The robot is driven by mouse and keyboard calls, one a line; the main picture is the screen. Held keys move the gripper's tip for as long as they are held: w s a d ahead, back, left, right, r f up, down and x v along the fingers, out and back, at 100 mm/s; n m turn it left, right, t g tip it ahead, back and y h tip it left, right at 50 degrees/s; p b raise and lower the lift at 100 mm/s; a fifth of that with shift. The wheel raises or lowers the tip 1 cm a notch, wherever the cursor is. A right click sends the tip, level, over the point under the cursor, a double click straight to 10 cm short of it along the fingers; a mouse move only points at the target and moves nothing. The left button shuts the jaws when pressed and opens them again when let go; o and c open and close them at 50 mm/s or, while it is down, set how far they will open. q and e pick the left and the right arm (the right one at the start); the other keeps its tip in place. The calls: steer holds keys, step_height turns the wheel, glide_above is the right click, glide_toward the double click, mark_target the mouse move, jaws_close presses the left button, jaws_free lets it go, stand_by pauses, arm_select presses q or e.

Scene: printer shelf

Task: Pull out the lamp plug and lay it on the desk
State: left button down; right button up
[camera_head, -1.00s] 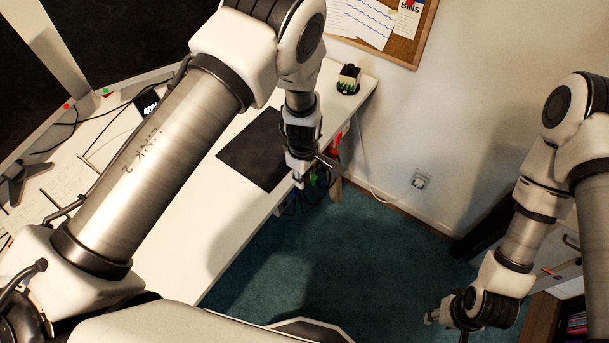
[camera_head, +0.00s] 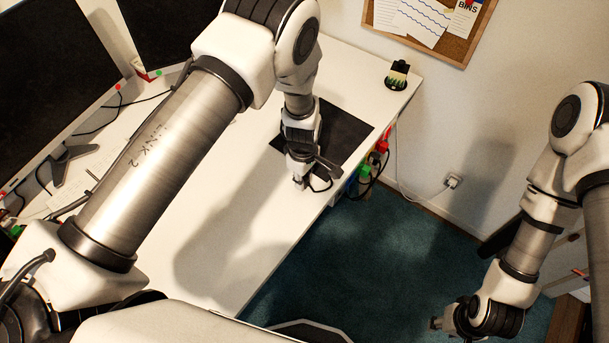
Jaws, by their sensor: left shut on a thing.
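My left gripper (camera_head: 300,183) is over the white desk (camera_head: 232,230), close to its front edge and the near end of a dark mat. It is shut on the lamp plug, which is mostly hidden by the fingers. A black cord (camera_head: 322,187) curves out from the fingers toward the desk edge. I cannot tell whether the plug touches the desk. Colored plugs, one green (camera_head: 364,173) and one red (camera_head: 382,146), sit along the desk's side below the top. My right gripper (camera_head: 440,323) is low at the right, away from the desk; its fingers are too small to read.
The dark mat (camera_head: 345,135) lies flat on the desk. A small black holder (camera_head: 397,76) stands at the far corner. Monitors (camera_head: 55,85) and cables are at the left. A wall socket (camera_head: 453,181) is at the right. The desk's near part is bare.

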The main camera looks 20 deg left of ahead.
arm_select(q)
steer(key=shift+w+d+f, duration=0.1)
steer(key=shift+w+f, duration=0.05)
steer(key=shift+f, duration=0.35)
steer(key=shift+w+d+f, duration=0.1)
steer(key=shift+w+d, duration=0.05)
steer(key=shift+d, duration=0.15)
steer(key=shift+s+a, duration=0.2)
steer(key=shift+w+d+f+b, duration=0.1)
steer(key=shift+f+b, duration=0.15)
steer(key=shift+b, duration=0.1)
steer(key=c, duration=0.9)
jaws_free()
steer(key=shift+c, duration=0.2)
steer(key=shift+r, duration=0.1)
step_height(320, 180, up, 12)
